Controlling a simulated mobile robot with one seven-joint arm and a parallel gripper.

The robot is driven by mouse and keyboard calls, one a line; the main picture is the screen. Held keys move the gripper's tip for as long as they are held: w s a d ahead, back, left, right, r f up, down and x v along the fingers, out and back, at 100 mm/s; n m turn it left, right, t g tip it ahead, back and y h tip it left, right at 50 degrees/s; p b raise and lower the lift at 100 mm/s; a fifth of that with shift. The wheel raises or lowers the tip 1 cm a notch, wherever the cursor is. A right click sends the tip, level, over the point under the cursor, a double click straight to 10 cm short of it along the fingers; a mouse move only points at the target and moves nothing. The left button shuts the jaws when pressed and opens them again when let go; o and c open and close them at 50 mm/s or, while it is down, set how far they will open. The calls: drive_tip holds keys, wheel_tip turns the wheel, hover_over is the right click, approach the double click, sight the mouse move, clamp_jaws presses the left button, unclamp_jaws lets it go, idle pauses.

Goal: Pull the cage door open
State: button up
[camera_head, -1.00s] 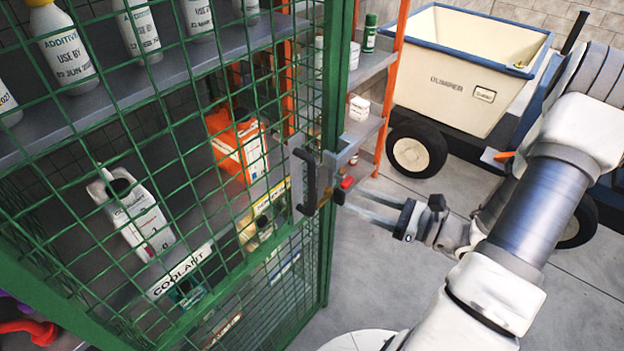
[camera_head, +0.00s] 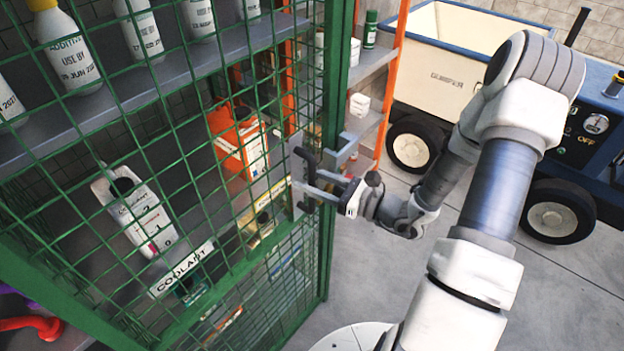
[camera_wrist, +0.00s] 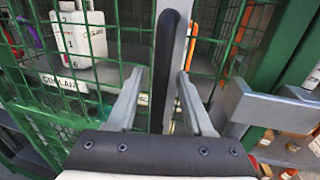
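The cage door (camera_head: 262,200) is a green frame with wire mesh and stands in its frame, apparently shut. A dark upright handle (camera_head: 303,172) on a grey plate sits at its right edge, beside a grey latch bracket (camera_head: 346,150). My gripper (camera_head: 318,188) is at the handle. In the wrist view the handle (camera_wrist: 166,65) stands upright between my two open fingers (camera_wrist: 158,100), with gaps on both sides. The latch bracket shows at the right of the wrist view (camera_wrist: 255,104). The handle's lower part is partly hidden by my gripper in the head view.
Behind the mesh are additive bottles (camera_head: 66,50) on a shelf, a white coolant jug (camera_head: 135,212) and an orange container (camera_head: 238,140). An orange-posted shelf (camera_head: 372,68) stands right of the cage. A cream and blue cart (camera_head: 455,65) stands behind my arm. Grey floor is clear at lower right.

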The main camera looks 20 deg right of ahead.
clamp_jaws()
idle(1.3)
